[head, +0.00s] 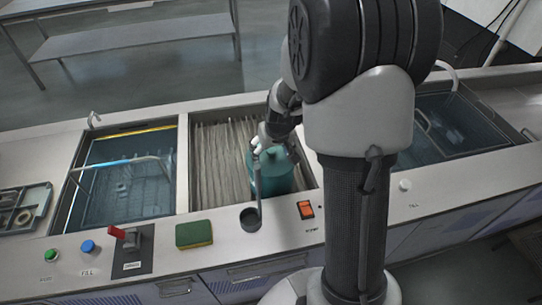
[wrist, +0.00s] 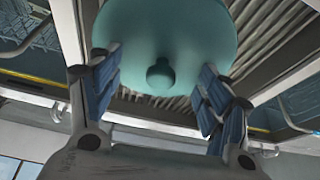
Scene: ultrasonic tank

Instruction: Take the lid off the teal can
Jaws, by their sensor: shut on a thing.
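The teal can (head: 270,183) stands in the middle basin in the head view. Its teal lid (head: 284,158) appears to sit on top of it. In the wrist view the lid (wrist: 195,35) fills the upper middle, with a round knob (wrist: 160,78) facing the camera. My gripper (head: 268,140) is over the can in the head view, partly hidden by my arm. I cannot tell whether any gap separates lid and can.
The middle basin has a ribbed floor (head: 212,160). A left basin (head: 115,200) holds a wire basket; another basin (head: 450,125) is at the right. A green-and-yellow sponge (head: 194,234), switches and knobs line the front counter.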

